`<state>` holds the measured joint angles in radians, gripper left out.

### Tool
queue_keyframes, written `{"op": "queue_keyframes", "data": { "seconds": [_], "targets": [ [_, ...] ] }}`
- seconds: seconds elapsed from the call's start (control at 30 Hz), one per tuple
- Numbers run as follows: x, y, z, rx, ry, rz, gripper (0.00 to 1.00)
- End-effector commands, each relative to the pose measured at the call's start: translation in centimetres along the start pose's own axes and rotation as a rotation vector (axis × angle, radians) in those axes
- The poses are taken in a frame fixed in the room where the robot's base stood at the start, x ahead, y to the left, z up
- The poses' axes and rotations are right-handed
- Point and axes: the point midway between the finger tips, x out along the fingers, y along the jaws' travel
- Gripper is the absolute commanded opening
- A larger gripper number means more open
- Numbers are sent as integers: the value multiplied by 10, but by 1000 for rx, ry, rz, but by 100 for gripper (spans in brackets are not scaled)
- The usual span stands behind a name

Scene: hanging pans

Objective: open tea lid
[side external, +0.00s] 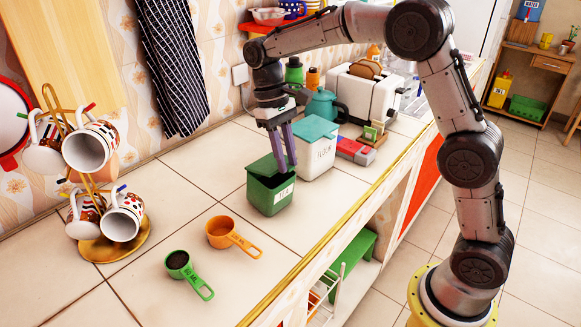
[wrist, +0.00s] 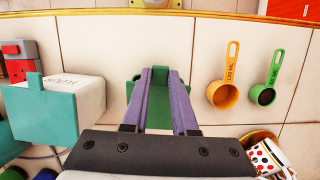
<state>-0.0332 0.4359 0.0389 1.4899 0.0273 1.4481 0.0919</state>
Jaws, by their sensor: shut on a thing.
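The green tea box (side external: 270,197) stands on the tiled counter, with a white TEA label on its front. In the wrist view, green parts of the lid (wrist: 132,92) show beside the fingers of my gripper (wrist: 159,72). The fingers hide the grasped part and much of the box.
A white flour box (side external: 316,160) with a teal lid stands close right of the tea box. An orange measuring cup (side external: 220,231) and a green one (side external: 178,262) lie in front left. A mug rack (side external: 100,247) stands at left. The counter edge is at the right.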

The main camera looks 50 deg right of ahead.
Motion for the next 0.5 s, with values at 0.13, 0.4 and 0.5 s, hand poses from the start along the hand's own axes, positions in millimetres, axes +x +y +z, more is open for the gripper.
{"op": "queue_keyframes", "data": {
  "seconds": [0.13,0.4,0.5],
  "targets": [
    [-14,0,-8,1,3,0,0],
    [-35,0,-26,1,3,0,0],
    [-42,0,-34,0,3,0,0]
  ]
}}
